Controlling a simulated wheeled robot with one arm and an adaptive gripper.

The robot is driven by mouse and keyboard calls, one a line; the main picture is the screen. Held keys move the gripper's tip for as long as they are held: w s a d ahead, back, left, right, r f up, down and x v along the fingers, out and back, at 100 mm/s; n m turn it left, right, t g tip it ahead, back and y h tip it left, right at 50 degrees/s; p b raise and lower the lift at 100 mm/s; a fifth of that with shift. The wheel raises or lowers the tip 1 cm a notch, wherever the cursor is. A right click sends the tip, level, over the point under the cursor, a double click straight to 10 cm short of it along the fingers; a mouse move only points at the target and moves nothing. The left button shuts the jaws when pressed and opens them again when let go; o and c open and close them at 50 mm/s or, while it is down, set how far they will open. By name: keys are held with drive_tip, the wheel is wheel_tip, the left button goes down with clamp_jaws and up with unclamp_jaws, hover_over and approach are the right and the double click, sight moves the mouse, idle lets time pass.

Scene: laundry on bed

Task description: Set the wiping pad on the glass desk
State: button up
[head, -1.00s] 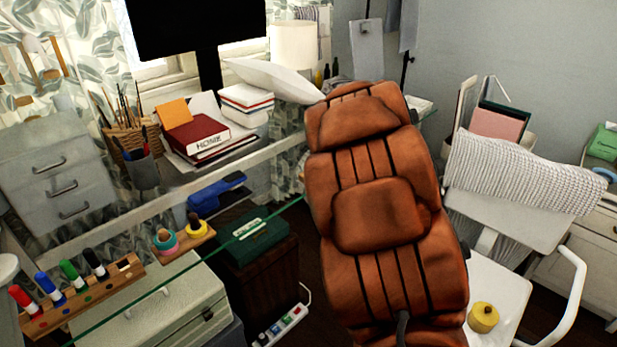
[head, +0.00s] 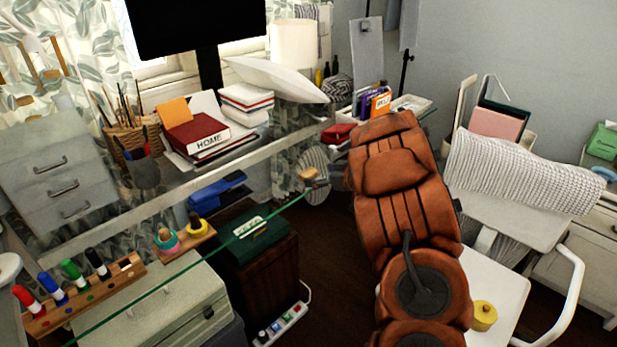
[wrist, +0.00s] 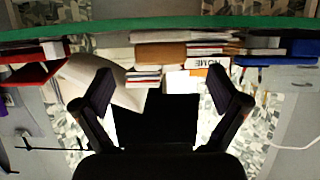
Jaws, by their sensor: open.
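The glass desk (head: 135,215) crosses the left and middle of the head view, with a green front edge. A small tan block (head: 310,174), perhaps the wiping pad, shows at its front edge, just left of my arm. A grey rounded thing appears behind or under it. I cannot tell how they touch. In the wrist view my gripper (wrist: 160,90) is open, its fingers spread with nothing visible held. The desk's green edge (wrist: 160,27) runs across the top there. My gripper is hidden behind my arm in the head view.
A white chair (head: 500,295) stands at right.

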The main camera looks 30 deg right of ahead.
sight(309, 172)
drive_tip(key=shift+x, duration=2.7)
drive_tip(key=shift+a, duration=0.1)
drive_tip(key=c, duration=1.3)
drive_tip(key=shift+r, duration=0.1)
drive_tip(key=shift+c, duration=0.2)
drive_tip(key=shift+r, duration=1.65)
drive_tip(key=shift+s+r, duration=0.15)
drive_tip(key=shift+s, duration=0.1)
drive_tip(key=s+a, duration=0.3)
drive_tip(key=s, duration=0.4)
drive_tip(key=s+a+r+b, duration=0.1)
drive_tip(key=s+a, duration=0.2)
drive_tip(key=s, duration=0.4)
drive_tip(key=shift+s+r, duration=0.2)
